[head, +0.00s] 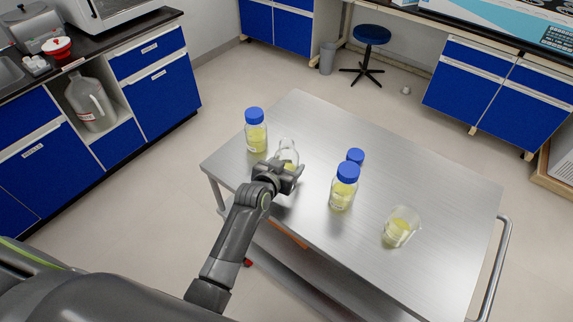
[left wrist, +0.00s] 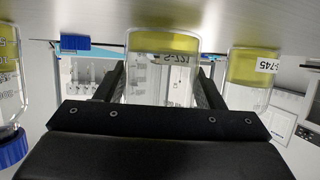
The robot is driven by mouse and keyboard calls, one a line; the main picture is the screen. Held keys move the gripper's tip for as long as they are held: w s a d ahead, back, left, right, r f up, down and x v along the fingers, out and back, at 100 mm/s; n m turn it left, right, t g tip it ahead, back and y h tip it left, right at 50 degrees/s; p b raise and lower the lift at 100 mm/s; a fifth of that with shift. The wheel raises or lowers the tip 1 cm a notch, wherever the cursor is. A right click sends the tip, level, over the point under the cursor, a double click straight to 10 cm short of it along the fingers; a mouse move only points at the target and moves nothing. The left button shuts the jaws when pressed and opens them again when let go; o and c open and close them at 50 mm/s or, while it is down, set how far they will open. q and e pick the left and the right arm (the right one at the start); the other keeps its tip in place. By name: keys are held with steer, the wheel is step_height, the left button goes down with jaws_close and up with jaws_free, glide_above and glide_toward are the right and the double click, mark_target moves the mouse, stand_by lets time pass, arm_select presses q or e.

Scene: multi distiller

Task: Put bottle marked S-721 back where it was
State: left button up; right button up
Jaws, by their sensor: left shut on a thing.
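My left gripper (head: 279,177) is shut on an uncapped clear glass bottle (head: 288,148) with yellow liquid, near the left end of the steel table. In the left wrist view, which is upside down, this bottle (left wrist: 163,65) stands between the two fingers (left wrist: 162,88). Its label is inverted and partly legible, and seems to read S-721. The bottle looks about upright; I cannot tell whether its base touches the table. The gripper hides its lower part in the head view. My right gripper is not in view.
The left wrist view shows a label ending in 745 on a neighbouring bottle (left wrist: 250,80).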

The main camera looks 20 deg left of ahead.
arm_select(q)
steer(key=shift+f, duration=0.1)
steer(key=o, duration=1.2)
steer(key=shift+o, duration=0.2)
steer(key=shift+r, duration=0.2)
steer(key=b+v, duration=0.1)
steer(key=v, duration=1.1)
steer(key=shift+f, duration=0.15)
steer(key=shift+a, duration=0.1)
